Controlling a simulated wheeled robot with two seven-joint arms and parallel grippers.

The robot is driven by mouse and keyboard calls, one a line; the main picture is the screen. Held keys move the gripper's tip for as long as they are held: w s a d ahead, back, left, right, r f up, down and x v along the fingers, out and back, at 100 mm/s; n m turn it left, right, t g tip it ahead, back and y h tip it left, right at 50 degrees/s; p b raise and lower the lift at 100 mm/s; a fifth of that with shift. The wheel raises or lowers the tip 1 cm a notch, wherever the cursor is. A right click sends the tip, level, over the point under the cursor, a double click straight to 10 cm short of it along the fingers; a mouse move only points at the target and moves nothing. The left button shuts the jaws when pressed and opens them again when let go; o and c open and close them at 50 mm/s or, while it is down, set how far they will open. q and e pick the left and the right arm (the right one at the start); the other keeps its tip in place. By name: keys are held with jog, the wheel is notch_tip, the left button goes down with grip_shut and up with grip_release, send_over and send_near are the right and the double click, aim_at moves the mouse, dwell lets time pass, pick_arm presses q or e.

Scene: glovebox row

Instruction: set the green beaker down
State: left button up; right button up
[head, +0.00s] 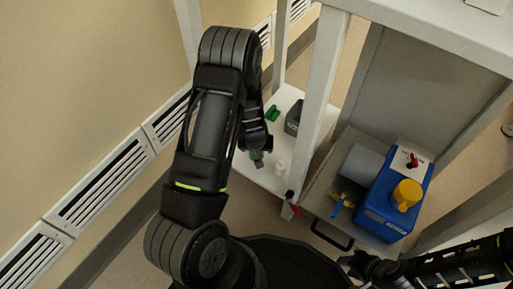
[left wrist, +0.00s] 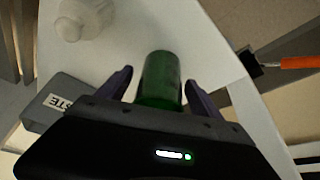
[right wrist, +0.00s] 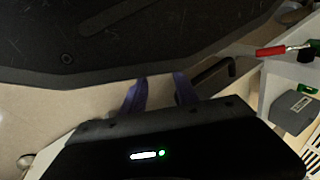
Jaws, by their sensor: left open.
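The green beaker (left wrist: 160,78) is between the spread fingers of my left gripper (left wrist: 158,82) in the left wrist view. A gap shows on each side near the fingertips, and its lower end is hidden by the gripper body. In the head view my left gripper (head: 257,156) is low over the white shelf, and the beaker is hard to make out there. My right gripper (right wrist: 159,76) is empty, with its fingers apart, in the right wrist view. In the head view it is at the lower right (head: 364,266), far from the beaker.
A white bottle (left wrist: 82,18) and a grey labelled box (left wrist: 62,103) stand near the beaker. A green item (head: 272,113) lies further back on the white shelf (head: 287,96). A red-handled tool (right wrist: 270,51) is at the shelf's edge. A blue container (head: 384,219) stands right of the post.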

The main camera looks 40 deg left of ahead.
pick_arm(q)
jog(key=shift+r, duration=0.15)
jog(key=p+v, duration=0.5)
jog(key=v, duration=0.7)
jog(key=shift+p, duration=0.3)
